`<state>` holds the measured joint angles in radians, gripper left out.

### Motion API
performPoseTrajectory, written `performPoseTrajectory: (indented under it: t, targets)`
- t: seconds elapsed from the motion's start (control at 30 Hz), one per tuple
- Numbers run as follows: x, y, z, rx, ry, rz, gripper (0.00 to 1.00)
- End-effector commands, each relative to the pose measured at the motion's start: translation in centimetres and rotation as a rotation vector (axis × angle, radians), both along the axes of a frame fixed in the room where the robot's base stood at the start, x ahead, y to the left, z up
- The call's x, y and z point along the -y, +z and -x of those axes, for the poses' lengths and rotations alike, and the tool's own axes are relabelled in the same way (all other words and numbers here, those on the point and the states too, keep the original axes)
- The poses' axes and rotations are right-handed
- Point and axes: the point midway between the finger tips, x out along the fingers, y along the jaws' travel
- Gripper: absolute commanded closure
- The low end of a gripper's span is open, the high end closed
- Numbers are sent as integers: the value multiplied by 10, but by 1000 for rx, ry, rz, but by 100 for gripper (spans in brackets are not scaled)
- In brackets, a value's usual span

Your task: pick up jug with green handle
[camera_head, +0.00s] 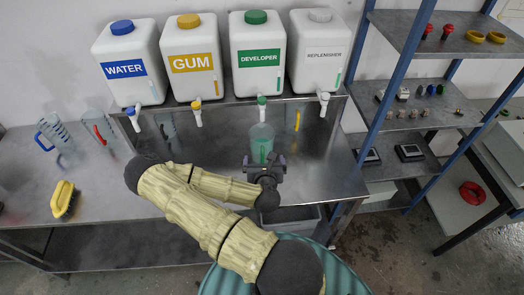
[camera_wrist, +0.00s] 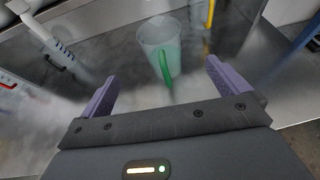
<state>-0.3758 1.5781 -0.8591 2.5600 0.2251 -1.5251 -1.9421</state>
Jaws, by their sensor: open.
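The jug with the green handle (camera_wrist: 165,52) stands upright on the metal counter in the wrist view. Its green handle (camera_wrist: 166,70) faces my gripper. In the head view this jug (camera_head: 261,145) is below the developer container and holds greenish liquid. My gripper (camera_wrist: 158,90) is open, with its purple fingers to either side and the jug ahead between them, apart from them. In the head view my gripper (camera_head: 265,163) is just in front of the jug and covers its lower part.
Water (camera_head: 123,68), gum (camera_head: 192,62), developer (camera_head: 259,58) and replenisher (camera_head: 321,54) containers stand on a shelf above. A blue-handled jug (camera_head: 52,132), a red-handled jug (camera_head: 98,126) and a yellow brush (camera_head: 64,200) are at left. A blue-framed rack (camera_head: 384,98) stands right.

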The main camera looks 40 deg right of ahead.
Motion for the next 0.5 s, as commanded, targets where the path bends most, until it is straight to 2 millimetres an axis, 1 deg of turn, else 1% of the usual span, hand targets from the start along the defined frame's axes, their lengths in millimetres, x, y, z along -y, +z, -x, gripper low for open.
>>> performPoseTrajectory:
  t: [0.03, 0.5]
  targets:
    - [2, -7, -3, 2, 0, 0, 0]
    - [16, -17, -23, 4, 0, -1, 0]
